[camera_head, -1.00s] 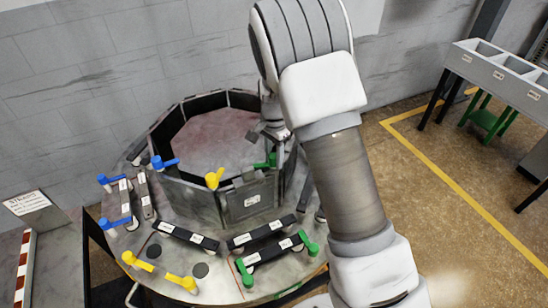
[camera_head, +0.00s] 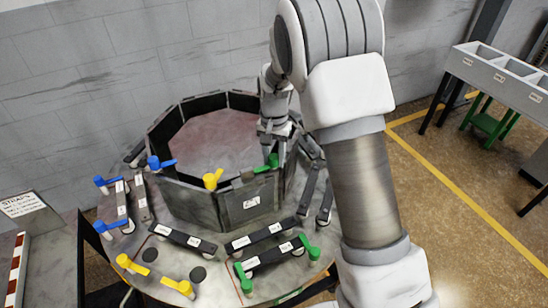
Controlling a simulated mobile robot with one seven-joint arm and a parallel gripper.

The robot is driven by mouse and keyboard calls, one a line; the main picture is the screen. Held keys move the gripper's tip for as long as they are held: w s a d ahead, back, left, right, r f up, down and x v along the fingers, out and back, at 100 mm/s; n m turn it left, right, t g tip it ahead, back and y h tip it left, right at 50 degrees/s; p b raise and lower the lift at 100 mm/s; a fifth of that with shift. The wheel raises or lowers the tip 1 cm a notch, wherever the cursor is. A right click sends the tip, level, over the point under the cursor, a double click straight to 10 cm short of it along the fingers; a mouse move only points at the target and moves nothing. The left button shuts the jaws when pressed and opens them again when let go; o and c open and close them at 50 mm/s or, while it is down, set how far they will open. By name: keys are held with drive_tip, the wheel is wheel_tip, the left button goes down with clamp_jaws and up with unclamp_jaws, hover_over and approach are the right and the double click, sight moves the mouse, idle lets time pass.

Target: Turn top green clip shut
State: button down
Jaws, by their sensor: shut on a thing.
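The top green clip (camera_head: 268,163) sits on the rim of the dark octagonal furnace wall (camera_head: 226,203), at its front right. My gripper (camera_head: 275,158) comes down from above at the clip and is shut on it; the fingertips are small and partly hidden. The clip's green handle shows just left of the fingers. A yellow clip (camera_head: 212,179) and a blue clip (camera_head: 160,163) stand on the same rim further left.
Two lower green clips (camera_head: 309,246) and (camera_head: 243,278) hold a labelled black strap on the round table (camera_head: 215,262). Blue and yellow clips and more straps lie around the left and front. A bin rack (camera_head: 500,75) stands at right.

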sight(274, 157)
drive_tip(key=shift+s, duration=0.15)
drive_tip(key=c, duration=0.5)
unclamp_jaws()
drive_tip(key=shift+s, duration=0.1)
drive_tip(key=shift+r, duration=0.2)
wheel_tip(274, 157, up, 17)
drive_tip(key=shift+b, duration=0.4)
